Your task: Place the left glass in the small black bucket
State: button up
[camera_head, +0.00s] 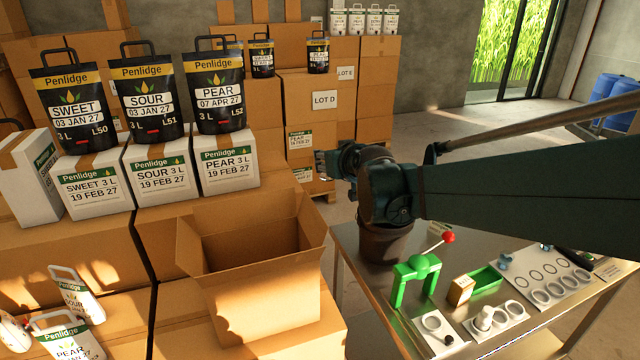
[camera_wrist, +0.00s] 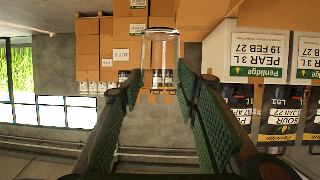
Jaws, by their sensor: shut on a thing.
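A clear glass (camera_wrist: 160,52) is between my finger pads in the wrist view, and my gripper (camera_wrist: 160,88) is shut on it. The wrist picture is upside down against the room. In the head view my gripper (camera_head: 328,163) is above and left of the metal table, pointing away to the left; the glass is hard to make out there. A small dark bucket (camera_head: 386,243) stands on the table's far left corner, below my wrist and partly hidden by it. The bucket's inside does not show.
The metal table (camera_head: 376,294) also holds a green press (camera_head: 417,276) with a red knob, a green tray (camera_head: 484,281) and white trays with round recesses (camera_head: 548,275). An open cardboard box (camera_head: 255,260) stands left of the table. Stacked cartons with labelled pouches (camera_head: 213,92) are farther left.

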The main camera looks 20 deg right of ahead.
jog(key=w+d+f, duration=0.2)
jog(key=d+f, duration=0.5)
jog(key=d, duration=0.4)
jog(key=w+d+f, duration=0.2)
jog(key=d+f, duration=0.5)
jog(key=d, duration=0.4)
jog(key=shift+d+f+n+y+p, duration=0.15)
jog(key=shift+f+n+y+p, duration=0.15)
jog(key=shift+y+p, duration=0.15)
jog(key=shift+f+b, duration=0.3)
jog(key=shift+f, duration=2.6)
jog(key=shift+f, duration=0.15)
jog(key=shift+f, duration=1.95)
jog(key=shift+f+b, duration=0.6)
jog(key=shift+b, duration=0.25)
